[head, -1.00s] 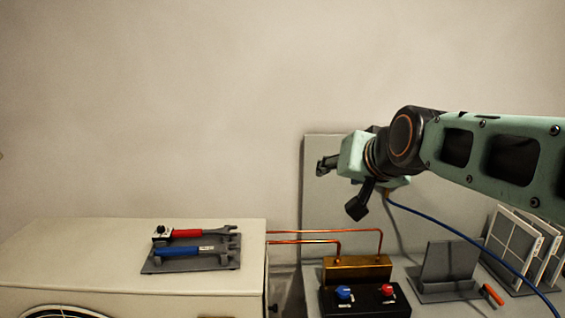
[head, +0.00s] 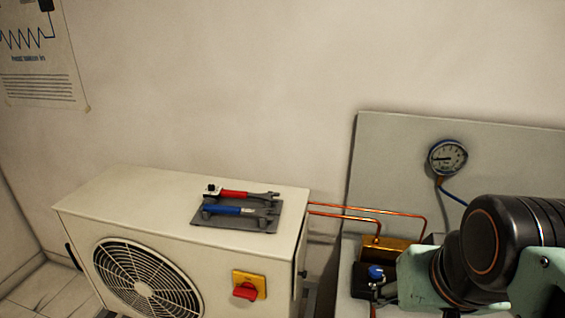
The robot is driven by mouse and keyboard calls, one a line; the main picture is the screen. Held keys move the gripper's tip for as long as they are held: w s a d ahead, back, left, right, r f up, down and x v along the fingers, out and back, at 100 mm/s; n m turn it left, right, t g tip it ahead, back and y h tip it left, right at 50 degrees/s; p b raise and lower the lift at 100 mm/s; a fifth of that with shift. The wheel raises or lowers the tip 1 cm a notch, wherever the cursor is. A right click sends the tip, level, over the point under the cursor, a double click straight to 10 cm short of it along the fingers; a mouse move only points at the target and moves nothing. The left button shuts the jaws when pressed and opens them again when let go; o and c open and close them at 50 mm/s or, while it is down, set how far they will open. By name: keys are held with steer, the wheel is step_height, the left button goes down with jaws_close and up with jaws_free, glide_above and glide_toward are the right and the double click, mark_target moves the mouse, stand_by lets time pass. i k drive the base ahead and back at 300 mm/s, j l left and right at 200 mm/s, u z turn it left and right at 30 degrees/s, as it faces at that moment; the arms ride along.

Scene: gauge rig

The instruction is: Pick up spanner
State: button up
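Two spanner-like tools lie side by side on a grey holder plate (head: 237,222) on top of the white fan unit (head: 130,203). The rear one is a red-handled spanner (head: 234,193) with a grey open-jaw head pointing right.
Copper pipes (head: 375,212) run from the unit to a brass block (head: 397,248). A blue knob (head: 376,272) sits on a dark box beside my gripper. A pressure gauge (head: 448,158) with a blue hose is on the grey back panel (head: 395,150). The space above the unit is clear.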

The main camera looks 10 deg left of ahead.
mark_target(237, 211)
steer(key=u, duration=1.1)
steer(key=z, duration=1.45)
steer(key=u, duration=1.45)
steer(key=i+j+u, duration=0.25)
steer(key=i+j, duration=0.2)
steer(key=j, duration=0.1)
